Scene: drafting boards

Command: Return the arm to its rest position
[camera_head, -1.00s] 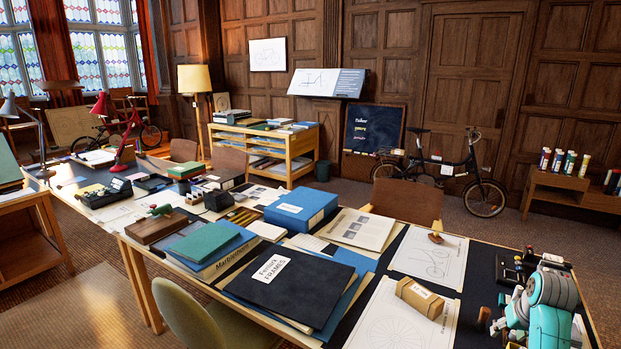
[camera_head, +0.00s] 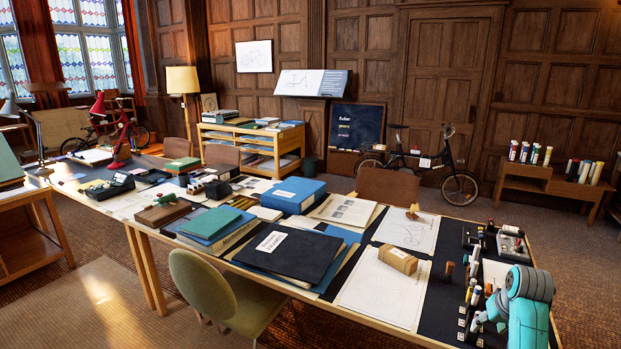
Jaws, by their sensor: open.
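My gripper (camera_head: 480,319) is at the left side of the arm, low over the dark mat among small items. Its fingers are small and partly lost among them. I see nothing held in it.
Small bottles and blocks stand close to my arm, with a grey tray (camera_head: 511,243) behind them. A cardboard box (camera_head: 398,260) lies on drawing sheets to the left. A black folder (camera_head: 288,257) and a blue box (camera_head: 294,195) lie farther left. A green chair (camera_head: 216,293) stands in front.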

